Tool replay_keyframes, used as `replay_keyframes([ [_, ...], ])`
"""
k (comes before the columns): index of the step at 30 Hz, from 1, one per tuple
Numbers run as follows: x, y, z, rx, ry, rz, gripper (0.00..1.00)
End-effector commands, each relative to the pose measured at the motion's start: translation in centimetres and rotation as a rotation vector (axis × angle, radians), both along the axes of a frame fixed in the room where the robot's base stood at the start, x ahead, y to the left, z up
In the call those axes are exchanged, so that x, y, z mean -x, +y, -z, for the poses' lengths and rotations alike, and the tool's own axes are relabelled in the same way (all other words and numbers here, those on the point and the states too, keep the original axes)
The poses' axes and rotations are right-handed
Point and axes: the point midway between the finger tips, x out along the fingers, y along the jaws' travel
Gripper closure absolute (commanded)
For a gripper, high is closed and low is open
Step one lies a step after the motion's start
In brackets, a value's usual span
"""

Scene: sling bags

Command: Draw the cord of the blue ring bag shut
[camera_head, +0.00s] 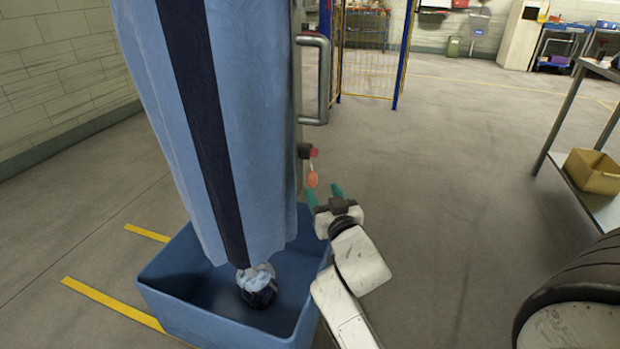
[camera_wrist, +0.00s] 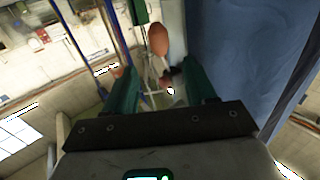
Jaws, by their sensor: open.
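A tall light blue bag (camera_head: 180,110) with a dark navy stripe hangs at the left of the head view. Its lower end narrows to a bunched tail (camera_head: 258,284) above a blue bin. Its blue side fills the right of the wrist view (camera_wrist: 240,50). An orange pull (camera_head: 312,178) hangs beside the bag, below a small red part (camera_head: 314,153). My gripper (camera_head: 323,190) is open, its green fingers just below and right of the pull. In the wrist view the orange pull (camera_wrist: 157,40) shows ahead between the fingers, apart from both.
The blue bin (camera_head: 180,305) stands on the floor under the bag. A grey handle (camera_head: 324,80) on an upright frame is right of the bag. A metal shelf with a yellow bin (camera_head: 592,172) stands at the right. The floor between is clear.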

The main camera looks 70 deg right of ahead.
Motion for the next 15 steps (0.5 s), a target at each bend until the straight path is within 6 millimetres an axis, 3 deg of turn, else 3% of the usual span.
replay_keyframes([
  [9,-3.7,-4.4,-0.1,0.0,-0.001,0.002,0.44],
  [15,-5.3,-6.2,0.0,-0.001,0.001,0.0,0.44],
])
